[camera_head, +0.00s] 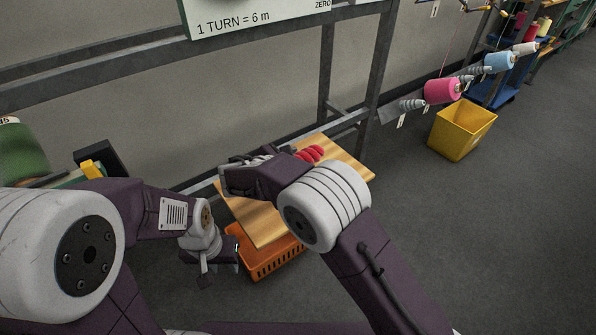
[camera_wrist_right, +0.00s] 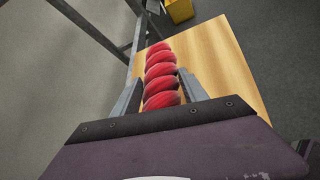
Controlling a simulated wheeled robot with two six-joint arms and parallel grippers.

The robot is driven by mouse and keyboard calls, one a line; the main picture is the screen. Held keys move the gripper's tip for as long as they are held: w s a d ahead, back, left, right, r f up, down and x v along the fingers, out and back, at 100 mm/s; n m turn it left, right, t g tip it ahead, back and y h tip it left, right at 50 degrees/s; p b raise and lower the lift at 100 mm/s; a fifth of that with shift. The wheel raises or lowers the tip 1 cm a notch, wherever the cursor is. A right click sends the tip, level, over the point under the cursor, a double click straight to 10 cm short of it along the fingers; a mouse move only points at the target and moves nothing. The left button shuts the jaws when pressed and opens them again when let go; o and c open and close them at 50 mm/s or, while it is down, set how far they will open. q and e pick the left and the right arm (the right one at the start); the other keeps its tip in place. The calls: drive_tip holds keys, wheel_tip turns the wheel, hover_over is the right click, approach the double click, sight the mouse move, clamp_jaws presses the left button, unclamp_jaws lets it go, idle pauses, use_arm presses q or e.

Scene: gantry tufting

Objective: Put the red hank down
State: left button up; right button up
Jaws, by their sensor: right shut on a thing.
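The red hank (camera_wrist_right: 161,75) is a twisted bundle of red yarn between the two fingers of my right gripper (camera_wrist_right: 160,92) in the right wrist view. The gripper is shut on it, and the hank points away over the wooden board. In the head view the hank (camera_head: 310,154) shows just past my right gripper (camera_head: 284,152), over the far part of the board (camera_head: 262,222). I cannot tell whether the hank touches the board. My left gripper (camera_head: 220,262) is at the lower left, beside the orange crate; its fingers are too small to read.
An orange crate (camera_head: 268,262) stands below the board's near end. A grey metal frame (camera_head: 373,75) rises behind it, with a white sign (camera_head: 260,14) on top. A yellow bin (camera_head: 461,131) and pink cone (camera_head: 442,91) are at right. The board's right part is bare.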

wheel_tip(320, 180, down, 4)
drive_tip(key=shift+f+b, duration=0.1)
drive_tip(key=shift+b, duration=0.6)
drive_tip(key=o, duration=1.4)
